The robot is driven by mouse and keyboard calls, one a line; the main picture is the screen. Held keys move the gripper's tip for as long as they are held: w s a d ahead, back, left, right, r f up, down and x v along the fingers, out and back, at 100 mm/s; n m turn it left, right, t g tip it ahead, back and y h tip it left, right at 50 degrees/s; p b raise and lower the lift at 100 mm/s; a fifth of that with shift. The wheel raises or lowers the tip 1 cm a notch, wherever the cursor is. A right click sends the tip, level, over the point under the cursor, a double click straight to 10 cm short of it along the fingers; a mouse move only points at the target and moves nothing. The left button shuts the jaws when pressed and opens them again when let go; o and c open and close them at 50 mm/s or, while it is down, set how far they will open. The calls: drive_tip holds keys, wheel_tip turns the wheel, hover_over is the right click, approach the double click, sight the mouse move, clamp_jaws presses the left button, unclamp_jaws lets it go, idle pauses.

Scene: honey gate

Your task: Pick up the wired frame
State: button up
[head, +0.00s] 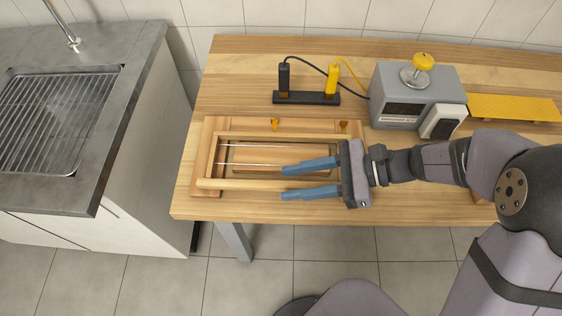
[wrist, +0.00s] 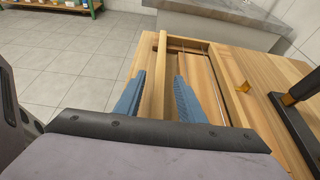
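The wired frame (head: 232,183) is a light wooden rectangle with thin wires strung along it. It lies on a wooden board (head: 204,150) at the table's left front. My gripper (head: 284,183) reaches in from the right with two blue fingers spread apart. In the wrist view, the frame's near long bar (wrist: 156,85) runs between the fingers, with a finger on each side and visible gaps. I see no grip on it. My gripper hides the frame's right end in the head view.
A grey box with a yellow knob (head: 400,95) stands behind my arm. A black block with black and yellow posts (head: 306,97) sits behind the frame. Small yellow clips (head: 275,124) are at the board's back edge. A yellow strip (head: 513,107) lies at right. A sink counter (head: 120,60) is left.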

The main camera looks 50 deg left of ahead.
drive_tip(key=shift+x, duration=0.9)
clamp_jaws()
wheel_tip(320, 180, up, 10)
drive_tip(key=shift+p, duration=0.45)
